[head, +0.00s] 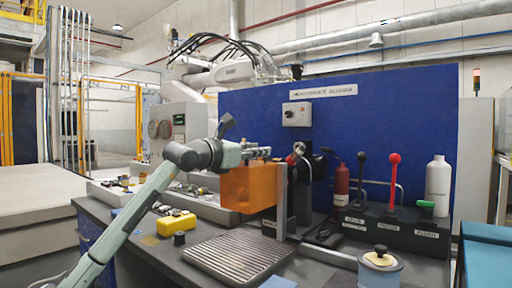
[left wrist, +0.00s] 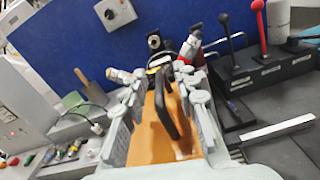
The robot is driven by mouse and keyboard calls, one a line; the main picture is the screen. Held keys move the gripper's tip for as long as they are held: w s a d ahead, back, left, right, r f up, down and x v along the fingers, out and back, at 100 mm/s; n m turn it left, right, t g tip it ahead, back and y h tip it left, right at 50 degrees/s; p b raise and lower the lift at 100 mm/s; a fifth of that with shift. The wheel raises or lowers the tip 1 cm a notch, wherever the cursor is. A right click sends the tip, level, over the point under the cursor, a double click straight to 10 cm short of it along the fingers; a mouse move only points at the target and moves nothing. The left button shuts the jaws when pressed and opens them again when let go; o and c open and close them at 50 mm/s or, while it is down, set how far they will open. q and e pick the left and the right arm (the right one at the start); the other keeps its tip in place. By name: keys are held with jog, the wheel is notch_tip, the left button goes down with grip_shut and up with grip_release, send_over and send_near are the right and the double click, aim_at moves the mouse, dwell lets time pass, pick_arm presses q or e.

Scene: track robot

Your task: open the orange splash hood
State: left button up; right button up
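The orange splash hood (head: 248,188) is a translucent box-like cover at the middle of the bench, in front of the blue panel. In the left wrist view, the orange hood (left wrist: 150,143) fills the space between my fingers, and a black bar handle (left wrist: 173,105) stands up from it. My left gripper (head: 264,153) is at the hood's top edge. In the left wrist view, my left gripper (left wrist: 160,80) has its fingers apart on either side of the handle, with a visible gap on the left. The handle is nearer the right finger; contact there is unclear. My right gripper is not in view.
A grey upright post (head: 282,202) stands just right of the hood. Behind are a red extinguisher-like bottle (head: 341,185) and levers with black and red (head: 394,165) knobs. A ribbed tray (head: 238,257), yellow box (head: 176,224) and lidded pot (head: 380,270) are in front.

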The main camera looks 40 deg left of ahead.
pick_arm(q)
jog(key=shift+c, duration=0.6)
grip_shut()
